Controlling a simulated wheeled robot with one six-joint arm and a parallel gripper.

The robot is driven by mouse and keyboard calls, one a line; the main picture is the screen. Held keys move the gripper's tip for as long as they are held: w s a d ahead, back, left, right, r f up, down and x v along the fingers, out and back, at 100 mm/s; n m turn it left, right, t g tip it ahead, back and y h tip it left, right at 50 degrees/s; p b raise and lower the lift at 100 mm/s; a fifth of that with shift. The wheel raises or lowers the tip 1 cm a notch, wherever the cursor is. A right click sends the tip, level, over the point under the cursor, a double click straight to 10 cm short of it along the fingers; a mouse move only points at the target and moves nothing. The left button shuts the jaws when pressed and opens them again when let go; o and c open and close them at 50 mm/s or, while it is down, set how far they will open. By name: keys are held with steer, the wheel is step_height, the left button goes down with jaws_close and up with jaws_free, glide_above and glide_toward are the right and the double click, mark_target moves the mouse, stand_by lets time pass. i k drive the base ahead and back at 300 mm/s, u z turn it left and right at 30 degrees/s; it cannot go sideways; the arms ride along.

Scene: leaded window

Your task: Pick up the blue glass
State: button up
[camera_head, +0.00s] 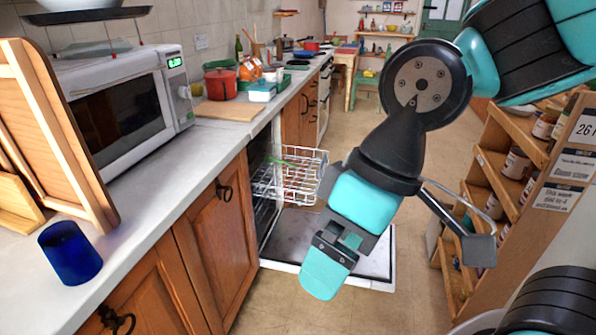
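The blue glass (70,254) is a dark blue, see-through tumbler. It stands on the pale countertop (140,205) at the lower left, close to the front edge. It looks slanted in the picture, and I cannot tell whether that is only the camera's angle. My gripper (328,268) hangs over the floor and open dishwasher door, well to the right of the glass and apart from it. Its teal and dark grey end points down. I see no object at it, and the gap between its fingers cannot be made out.
A wooden rack (75,150) stands just behind the glass, before a white microwave (125,100). The dishwasher door (378,262) is down, with a white wire basket (292,178) above. Wooden shelves with jars (500,190) stand at right.

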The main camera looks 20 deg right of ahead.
mark_target(72, 255)
steer(key=z, duration=0.2)
steer(key=k, duration=1.25)
steer(key=u, duration=1.05)
steer(key=i, duration=1.75)
steer(key=z, duration=0.8)
